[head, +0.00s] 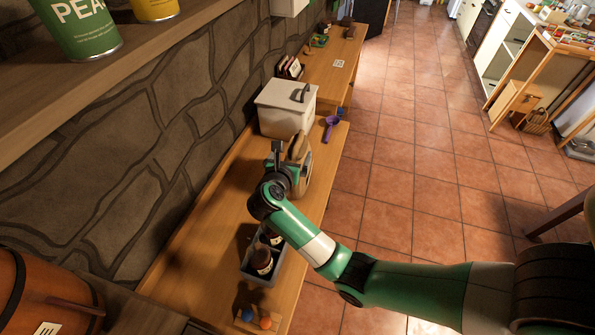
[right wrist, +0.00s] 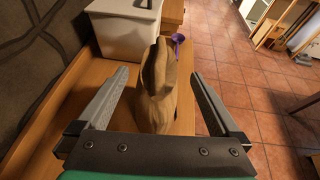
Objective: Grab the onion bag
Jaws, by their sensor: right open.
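The onion bag is a tan-brown bag (head: 303,160) standing on the wooden bench, just in front of the white lidded bin. In the right wrist view the bag (right wrist: 158,95) stands upright, its folded top toward me. My right gripper (head: 287,163) is open over the near side of the bag and partly hides it in the head view. In the right wrist view its two fingers (right wrist: 158,78) are spread left and right of the bag, with visible gaps on both sides. My left gripper is not in view.
The white bin (head: 285,108) stands right behind the bag, with a purple scoop (head: 331,127) beside it. A grey crate with dark bottles (head: 262,260) is nearer on the bench (head: 205,245). The stone wall bounds the left; open tiled floor lies right.

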